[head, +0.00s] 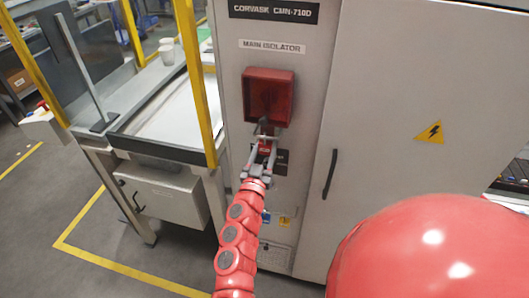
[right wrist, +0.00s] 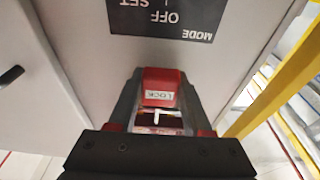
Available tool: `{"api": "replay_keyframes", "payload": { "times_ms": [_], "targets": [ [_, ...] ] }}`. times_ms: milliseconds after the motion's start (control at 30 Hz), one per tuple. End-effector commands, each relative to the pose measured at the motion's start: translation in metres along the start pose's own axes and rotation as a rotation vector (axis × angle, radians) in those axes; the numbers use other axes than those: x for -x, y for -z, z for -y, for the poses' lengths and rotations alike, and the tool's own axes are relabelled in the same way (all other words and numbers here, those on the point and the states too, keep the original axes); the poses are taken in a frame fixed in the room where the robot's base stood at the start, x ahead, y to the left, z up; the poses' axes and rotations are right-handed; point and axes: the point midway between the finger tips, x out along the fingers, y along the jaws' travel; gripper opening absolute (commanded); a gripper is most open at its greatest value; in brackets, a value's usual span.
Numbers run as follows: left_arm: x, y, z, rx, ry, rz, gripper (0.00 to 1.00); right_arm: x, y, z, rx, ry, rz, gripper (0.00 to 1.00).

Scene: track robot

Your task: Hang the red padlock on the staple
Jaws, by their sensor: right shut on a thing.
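The red padlock (head: 264,151) is held between the fingers of my right gripper (head: 262,153), in front of the cabinet just below the red isolator box (head: 268,97). In the right wrist view the padlock (right wrist: 160,88) has a white "LOCK" label and sits between both fingertips of the gripper (right wrist: 159,95). A small grey piece (head: 263,127) shows at the lower edge of the red box, above the padlock. I cannot tell whether it is the staple or the padlock's shackle, nor whether the two touch. My left gripper is not in view.
The grey cabinet has a door handle (head: 331,174) to the right. A black "MODE OFF SET" label (right wrist: 165,15) shows close to the padlock. A yellow post (head: 195,80) and a tray bench (head: 175,120) stand to the left.

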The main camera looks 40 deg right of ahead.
Motion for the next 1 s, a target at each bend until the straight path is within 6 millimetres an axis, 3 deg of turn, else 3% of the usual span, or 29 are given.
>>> {"api": "replay_keyframes", "payload": {
  "times_ms": [467,500,667,1000],
  "targets": [
    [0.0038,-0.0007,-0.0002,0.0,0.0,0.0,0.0,0.0012,-0.006,-0.0008,0.0,-0.002,-0.002,0.0],
    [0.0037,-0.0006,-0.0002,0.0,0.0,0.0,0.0,0.0012,-0.006,-0.0008,0.0,-0.002,-0.002,0.53],
    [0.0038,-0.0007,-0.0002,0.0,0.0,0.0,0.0,0.0013,-0.0061,-0.0007,0.0,-0.002,-0.002,0.82],
    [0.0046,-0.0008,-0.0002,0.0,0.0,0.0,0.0,0.0032,-0.0066,-0.0002,-0.001,-0.001,-0.001,0.84]
  ]
}}
